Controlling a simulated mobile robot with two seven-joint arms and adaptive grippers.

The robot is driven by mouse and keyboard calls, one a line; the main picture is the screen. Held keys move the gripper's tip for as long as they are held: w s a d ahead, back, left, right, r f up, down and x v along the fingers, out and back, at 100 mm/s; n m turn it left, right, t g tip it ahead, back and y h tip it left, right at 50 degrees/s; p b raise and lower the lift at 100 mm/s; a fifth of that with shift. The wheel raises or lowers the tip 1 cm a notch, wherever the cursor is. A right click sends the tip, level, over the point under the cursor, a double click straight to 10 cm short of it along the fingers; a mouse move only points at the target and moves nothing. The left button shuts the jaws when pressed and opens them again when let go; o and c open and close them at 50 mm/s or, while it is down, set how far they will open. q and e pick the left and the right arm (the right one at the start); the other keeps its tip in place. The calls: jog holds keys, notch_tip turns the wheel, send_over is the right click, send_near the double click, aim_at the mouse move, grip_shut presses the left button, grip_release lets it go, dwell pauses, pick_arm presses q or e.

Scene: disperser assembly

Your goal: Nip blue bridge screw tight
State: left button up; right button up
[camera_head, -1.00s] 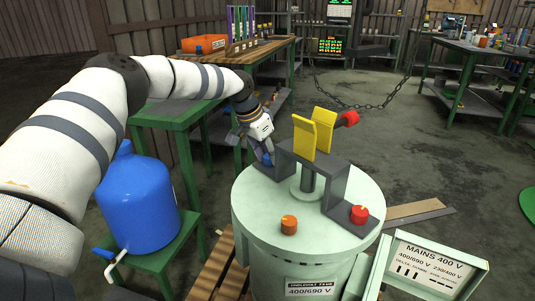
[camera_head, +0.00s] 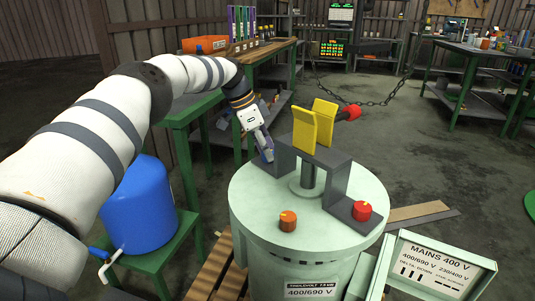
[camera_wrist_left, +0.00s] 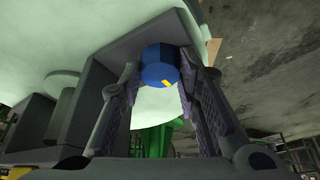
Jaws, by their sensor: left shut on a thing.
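The blue bridge screw (camera_wrist_left: 160,62) is a short knob with a yellow mark, seen in the left wrist view between my finger pads. My left gripper (camera_head: 266,150) reaches down at the left foot of the dark grey bridge (camera_head: 338,172); it also shows in the left wrist view (camera_wrist_left: 168,74), shut on the screw. In the head view the gripper hides most of the screw. The bridge stands on the pale green drum lid (camera_head: 255,200). A red screw (camera_head: 362,210) sits on its right foot. My right gripper is not in view.
Two yellow plates (camera_head: 304,128) rise at the bridge, with a red-tipped handle (camera_head: 349,113) behind. An orange knob (camera_head: 288,221) sits on the front of the lid. A blue jug (camera_head: 140,210) stands left on a green stand. A mains sign box (camera_head: 437,266) is at front right.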

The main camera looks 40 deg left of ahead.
pick_arm(q)
jog(key=shift+m, duration=0.3)
jog(key=o, duration=1.2)
jog(key=shift+c, duration=0.2)
jog(key=v, duration=1.2)
jog(key=shift+w+r, duration=0.1)
